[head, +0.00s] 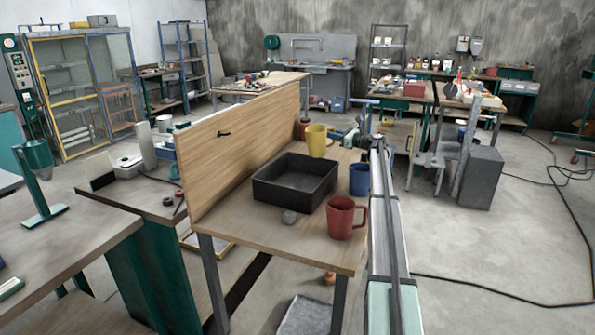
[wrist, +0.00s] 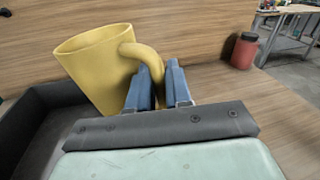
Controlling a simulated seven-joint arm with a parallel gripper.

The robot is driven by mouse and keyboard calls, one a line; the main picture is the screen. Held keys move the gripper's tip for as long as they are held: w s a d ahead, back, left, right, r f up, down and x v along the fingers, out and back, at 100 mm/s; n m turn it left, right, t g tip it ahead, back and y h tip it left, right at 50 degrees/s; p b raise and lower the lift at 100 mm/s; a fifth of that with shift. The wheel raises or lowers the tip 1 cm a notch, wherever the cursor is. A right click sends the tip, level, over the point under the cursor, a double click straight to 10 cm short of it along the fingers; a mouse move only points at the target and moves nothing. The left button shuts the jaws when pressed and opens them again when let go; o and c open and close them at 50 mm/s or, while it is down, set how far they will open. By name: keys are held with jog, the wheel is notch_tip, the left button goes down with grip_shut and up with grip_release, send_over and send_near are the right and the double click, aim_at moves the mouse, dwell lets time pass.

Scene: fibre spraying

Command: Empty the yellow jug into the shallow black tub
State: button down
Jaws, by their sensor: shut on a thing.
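The yellow jug (head: 316,141) is at the far right corner of the shallow black tub (head: 262,191) in the head view and looks about upright. In the wrist view, the jug (wrist: 95,70) has its handle between the blue fingers of my gripper (wrist: 159,77), which is shut on it. The dark tub wall (wrist: 40,105) shows at the left, beside and below the jug. I cannot tell whether the jug is clear of the table. The jug's contents are hidden, and the visible tub floor looks empty.
A wooden panel (head: 235,140) edges the table's left side. A red canister (wrist: 243,51) stands behind; bare tabletop lies right of my gripper in the wrist view.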

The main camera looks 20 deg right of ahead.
aim_at(325, 131)
jog(key=shift+s+a+r+n, duration=0.1)
jog(key=shift+a+r+n, duration=0.1)
jog(key=shift+r+n, duration=0.15)
jog(key=a+n, duration=0.1)
jog(key=n, duration=0.1)
jog(key=s+a+n, duration=0.1)
jog(key=a, duration=0.1)
jog(key=s+a+r+n, duration=0.1)
jog(key=n, duration=0.1)
jog(key=shift+s+a+n, duration=0.15)
jog(key=shift+a+n, duration=0.15)
jog(key=shift+n, duration=0.05)
jog(key=shift+s+a+n, duration=0.15)
jog(key=shift+a+n, duration=0.1)
jog(key=shift+n, duration=0.15)
jog(key=shift+s+a+r+n+h, duration=0.1)
jog(key=shift+a+r+n+h, duration=0.1)
jog(key=shift+r+n, duration=0.25)
jog(key=shift+s+a+r+n+h, duration=0.1)
jog(key=shift+a+r+n, duration=0.1)
jog(key=shift+r+n, duration=0.2)
dwell(0.4)
jog(key=shift+s+a+n+p, duration=0.15)
jog(key=shift+s+a+n, duration=0.1)
jog(key=shift+a+n, duration=0.4)
jog(key=shift+s+a+n+p, duration=0.15)
jog(key=shift+s+a+n, duration=0.15)
jog(key=shift+n, duration=0.5)
dwell(0.8)
